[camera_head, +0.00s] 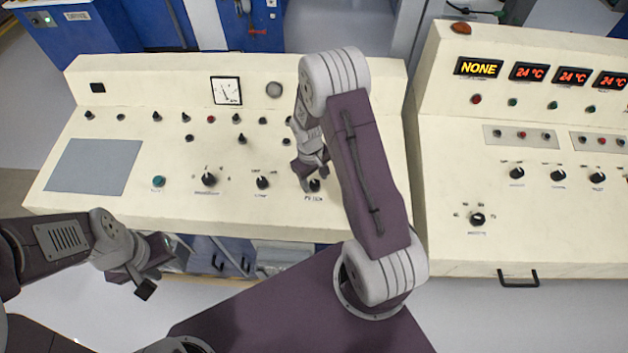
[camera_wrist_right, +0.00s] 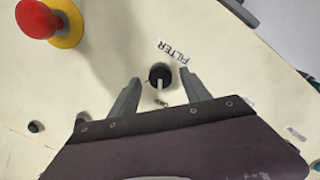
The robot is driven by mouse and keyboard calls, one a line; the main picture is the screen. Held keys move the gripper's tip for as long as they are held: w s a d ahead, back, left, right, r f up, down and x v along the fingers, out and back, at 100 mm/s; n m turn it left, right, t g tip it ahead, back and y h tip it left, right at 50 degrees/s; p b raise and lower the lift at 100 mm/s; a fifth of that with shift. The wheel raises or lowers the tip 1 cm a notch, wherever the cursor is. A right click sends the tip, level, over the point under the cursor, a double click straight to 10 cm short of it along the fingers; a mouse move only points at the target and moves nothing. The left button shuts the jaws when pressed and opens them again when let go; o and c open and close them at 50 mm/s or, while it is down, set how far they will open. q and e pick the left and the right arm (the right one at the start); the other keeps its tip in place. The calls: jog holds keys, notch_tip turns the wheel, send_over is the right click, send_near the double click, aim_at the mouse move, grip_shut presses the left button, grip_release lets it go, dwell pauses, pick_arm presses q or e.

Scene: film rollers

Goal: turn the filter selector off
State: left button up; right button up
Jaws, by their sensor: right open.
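The filter selector is a small black round knob (camera_wrist_right: 160,75) with a pale pointer line, beside a label reading FILTER (camera_wrist_right: 173,52) in the right wrist view. In the head view the knob (camera_head: 315,186) is on the front part of the cream console, just below my right gripper (camera_head: 314,178). My right gripper (camera_wrist_right: 158,88) is open. In the wrist view its two fingers are on either side of the knob with gaps; I cannot tell whether they reach down around it. My left gripper (camera_head: 156,277) looks open and empty, in front of the console's left front edge.
Two black knobs, one (camera_head: 209,179) and another (camera_head: 262,182), are left of the selector. A red mushroom button on a yellow base (camera_wrist_right: 50,20) stands near my right gripper. A second console (camera_head: 530,235) stands to the right. My right arm hides part of the first console.

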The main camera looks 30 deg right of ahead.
aim_at(312, 184)
notch_tip(312, 184, up, 8)
jog(key=shift+a+b, duration=0.35)
jog(key=shift+b, duration=0.1)
jog(key=shift+w, duration=0.1)
